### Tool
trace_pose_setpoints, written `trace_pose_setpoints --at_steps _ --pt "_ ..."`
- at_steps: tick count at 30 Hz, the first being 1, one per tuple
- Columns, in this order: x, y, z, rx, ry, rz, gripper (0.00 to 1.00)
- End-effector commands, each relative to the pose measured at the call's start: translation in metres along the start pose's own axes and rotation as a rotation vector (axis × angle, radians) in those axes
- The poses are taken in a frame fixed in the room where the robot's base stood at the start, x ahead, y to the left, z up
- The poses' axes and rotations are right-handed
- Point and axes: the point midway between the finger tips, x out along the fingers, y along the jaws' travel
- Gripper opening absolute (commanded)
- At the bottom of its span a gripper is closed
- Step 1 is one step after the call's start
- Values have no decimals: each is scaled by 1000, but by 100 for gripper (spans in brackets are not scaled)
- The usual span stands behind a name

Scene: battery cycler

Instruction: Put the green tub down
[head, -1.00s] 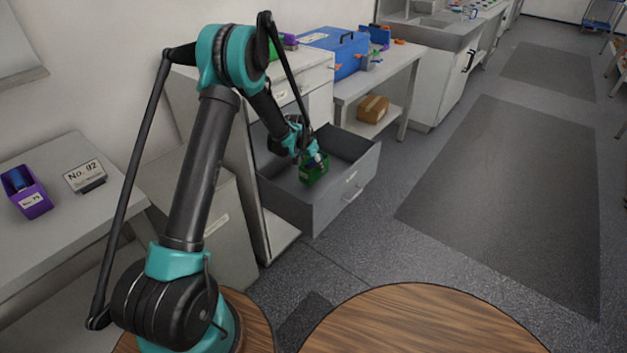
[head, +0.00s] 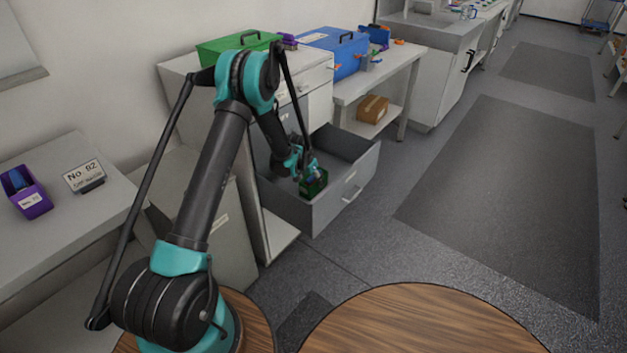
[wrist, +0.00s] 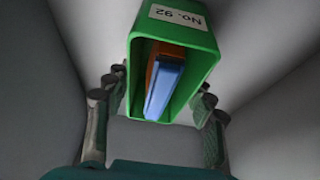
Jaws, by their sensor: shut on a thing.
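The green tub (head: 314,186) is inside the outline of the open grey drawer (head: 346,196) in the head view, near its front left part. My gripper (head: 312,174) is shut on it from above. In the wrist view the green tub (wrist: 202,35) bears a label reading No. 92. It holds a blue block-like thing (wrist: 165,85) and an orange one (wrist: 162,52) beside it. The fingers of my gripper (wrist: 160,88) are on either side of the tub. I cannot tell whether the tub's base touches the drawer floor.
The drawer's walls stand close around my gripper. A green case (head: 222,48) and a blue toolbox (head: 345,58) stand on the worktops above. A cardboard box (head: 372,108) is on the low shelf. A purple bin (head: 35,204) and a number sign (head: 84,175) are on the left bench.

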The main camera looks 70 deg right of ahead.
Motion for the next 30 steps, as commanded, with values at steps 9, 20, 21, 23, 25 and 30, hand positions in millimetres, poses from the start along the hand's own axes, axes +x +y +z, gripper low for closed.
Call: trace_pose_setpoints --at_steps 9,20,21,23,25,30 --pt "2 0 1 0 0 0 75" --pt "-2 0 0 0 0 0 75" --pt "-5 0 0 0 0 0 75" --pt "-11 0 0 0 0 0 75" --pt "-21 0 0 0 0 0 75" --pt "-51 0 0 -1 0 0 75"
